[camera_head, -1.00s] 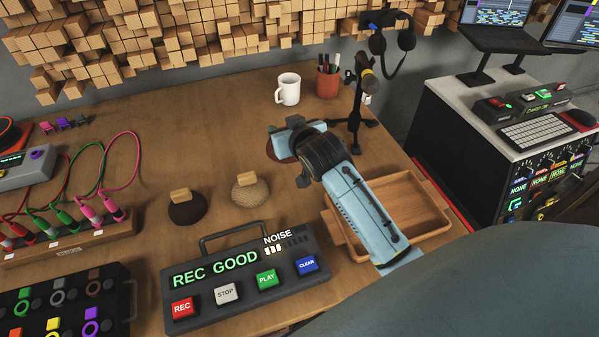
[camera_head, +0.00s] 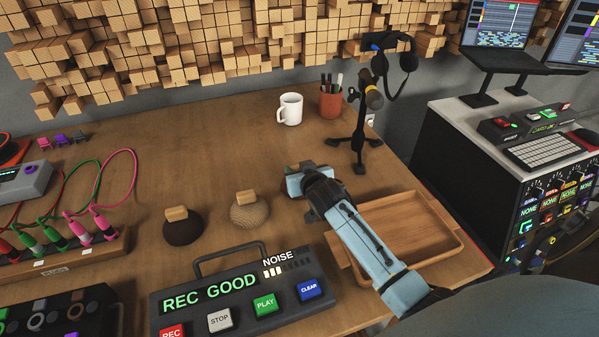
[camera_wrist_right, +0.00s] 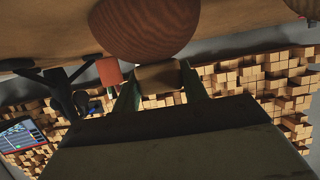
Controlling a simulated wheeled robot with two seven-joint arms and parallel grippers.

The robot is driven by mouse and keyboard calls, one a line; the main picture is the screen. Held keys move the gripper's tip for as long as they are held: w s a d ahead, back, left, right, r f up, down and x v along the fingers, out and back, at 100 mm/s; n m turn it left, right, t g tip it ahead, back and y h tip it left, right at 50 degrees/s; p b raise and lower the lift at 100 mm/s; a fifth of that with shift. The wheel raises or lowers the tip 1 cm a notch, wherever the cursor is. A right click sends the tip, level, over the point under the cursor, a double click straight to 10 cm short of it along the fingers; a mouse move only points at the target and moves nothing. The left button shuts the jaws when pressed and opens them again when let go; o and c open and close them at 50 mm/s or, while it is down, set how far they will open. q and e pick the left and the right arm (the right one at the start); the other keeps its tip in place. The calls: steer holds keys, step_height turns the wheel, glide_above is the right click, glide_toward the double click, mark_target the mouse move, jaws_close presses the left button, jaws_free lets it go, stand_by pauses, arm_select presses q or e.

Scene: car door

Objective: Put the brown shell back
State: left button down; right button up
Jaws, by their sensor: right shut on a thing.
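My right gripper (camera_head: 303,180) is shut on the wooden grip block (camera_wrist_right: 160,76) of a reddish-brown, grained shell (camera_wrist_right: 145,28). In the head view the gripper hides this shell. It is over the table, behind the tray's left corner; I cannot tell whether the shell touches the table. Two other domed shells with wooden blocks stand on the table to the left: a dark brown one (camera_head: 184,230) and a speckled tan one (camera_head: 248,212). An empty wooden tray (camera_head: 425,222) lies under and to the right of my right arm. My left gripper is not in view.
A control box (camera_head: 245,300) reading REC GOOD stands in front of the shells. A white mug (camera_head: 290,108), a pen cup (camera_head: 331,100) and a black microphone stand (camera_head: 360,145) are at the back. A plug board (camera_head: 65,250) is at left.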

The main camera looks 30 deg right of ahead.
steer(key=shift+f, duration=0.1)
steer(key=o, duration=1)
steer(key=shift+s+r, duration=0.15)
steer(key=shift+r, duration=0.05)
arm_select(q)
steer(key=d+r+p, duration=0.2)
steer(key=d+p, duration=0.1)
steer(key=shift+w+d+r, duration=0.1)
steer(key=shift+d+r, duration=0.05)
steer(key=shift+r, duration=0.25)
arm_select(e)
steer(key=v, duration=1.1)
steer(key=shift+s+a+r, duration=0.1)
steer(key=shift+s+r, duration=0.1)
steer(key=shift+s, duration=0.1)
